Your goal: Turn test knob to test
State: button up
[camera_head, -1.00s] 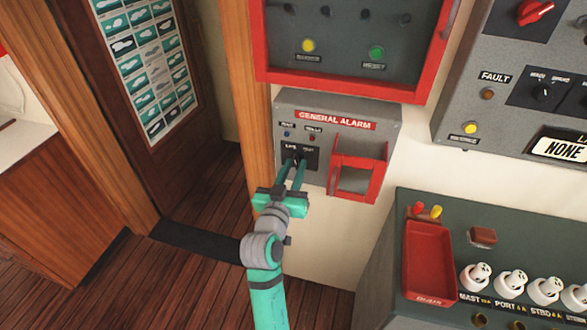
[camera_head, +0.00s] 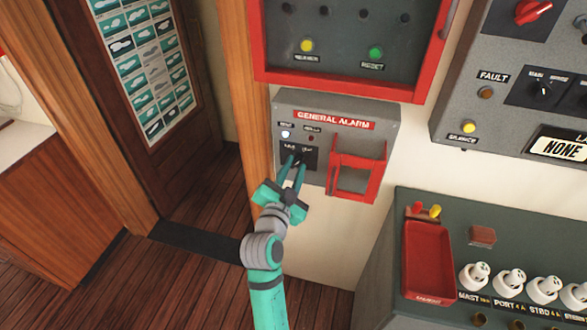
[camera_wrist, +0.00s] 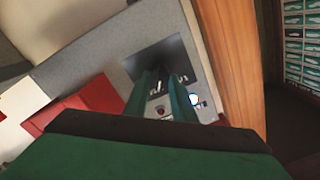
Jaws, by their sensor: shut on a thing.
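The grey general alarm box (camera_head: 388,113) is on the wall in the head view. Its black switch plate (camera_head: 312,151) carries the test knob, which is mostly hidden by my fingers. My gripper (camera_head: 297,160) is shut on the knob from the front, and its body is tilted relative to the box. In the wrist view, my two teal fingers (camera_wrist: 163,88) reach the black plate (camera_wrist: 160,54); the knob itself is not clear there. A small lamp (camera_head: 286,134) above the plate glows white, and it also shows in the wrist view (camera_wrist: 194,99).
A red frame-like guard (camera_head: 376,178) juts out just right of the knob. A red-framed panel (camera_head: 350,88) hangs above. A console with a red tray (camera_head: 429,262) stands lower right. A wooden post (camera_head: 258,130) borders the box on the left.

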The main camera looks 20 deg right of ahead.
jog(key=shift+a, duration=0.1)
dwell(0.5)
jog(key=o, duration=0.7)
jog(key=v, duration=1)
jog(key=shift+s+a, duration=0.2)
jog(key=shift+s, duration=0.15)
jog(key=shift+f, duration=0.1)
